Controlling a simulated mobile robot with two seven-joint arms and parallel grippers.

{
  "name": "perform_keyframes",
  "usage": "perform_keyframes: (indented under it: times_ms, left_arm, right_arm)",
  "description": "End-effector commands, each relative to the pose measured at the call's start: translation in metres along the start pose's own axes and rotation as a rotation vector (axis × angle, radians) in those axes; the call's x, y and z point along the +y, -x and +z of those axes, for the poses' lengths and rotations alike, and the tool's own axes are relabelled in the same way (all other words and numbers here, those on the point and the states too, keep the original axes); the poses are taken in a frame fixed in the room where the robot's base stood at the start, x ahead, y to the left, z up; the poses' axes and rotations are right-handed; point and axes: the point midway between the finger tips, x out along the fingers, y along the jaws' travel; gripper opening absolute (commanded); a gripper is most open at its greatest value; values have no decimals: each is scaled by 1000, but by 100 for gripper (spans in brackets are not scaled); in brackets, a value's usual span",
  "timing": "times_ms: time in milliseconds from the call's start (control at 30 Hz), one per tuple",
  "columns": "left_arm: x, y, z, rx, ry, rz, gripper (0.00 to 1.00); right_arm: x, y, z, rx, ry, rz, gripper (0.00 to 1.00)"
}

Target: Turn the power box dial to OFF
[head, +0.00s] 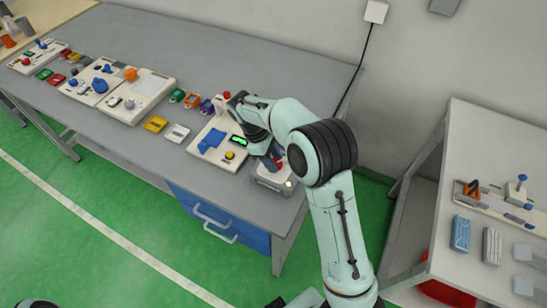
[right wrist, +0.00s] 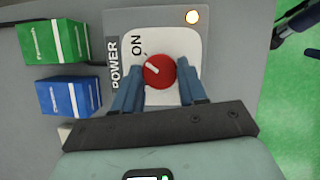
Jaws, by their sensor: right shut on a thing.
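The power box (head: 268,184) stands at the right end of the grey workbench in the head view, largely covered by my right arm. In the right wrist view its pale plate (right wrist: 188,42) carries the word ON, with POWER printed along the left side. The round red dial (right wrist: 160,71) has a white mark pointing up and left, towards the ON side. No OFF label shows. The box's lamp (right wrist: 192,17) is lit. My right gripper (right wrist: 161,78) is shut on the dial, one blue finger on each side.
Green (right wrist: 53,41) and blue (right wrist: 63,97) small boxes lie left of the power box in the wrist view. The workbench (head: 220,55) has free room at the back. Another table stands right.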

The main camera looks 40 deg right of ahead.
Motion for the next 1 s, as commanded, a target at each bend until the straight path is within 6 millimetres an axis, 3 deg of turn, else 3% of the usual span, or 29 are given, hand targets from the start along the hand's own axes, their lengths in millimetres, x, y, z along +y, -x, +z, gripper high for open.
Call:
perform_keyframes:
  times_ms: [1000]
  left_arm:
    - [2,3,-1,2,-1,1,0]
  right_arm:
    - [-7,-2,4,1,878,362,11]
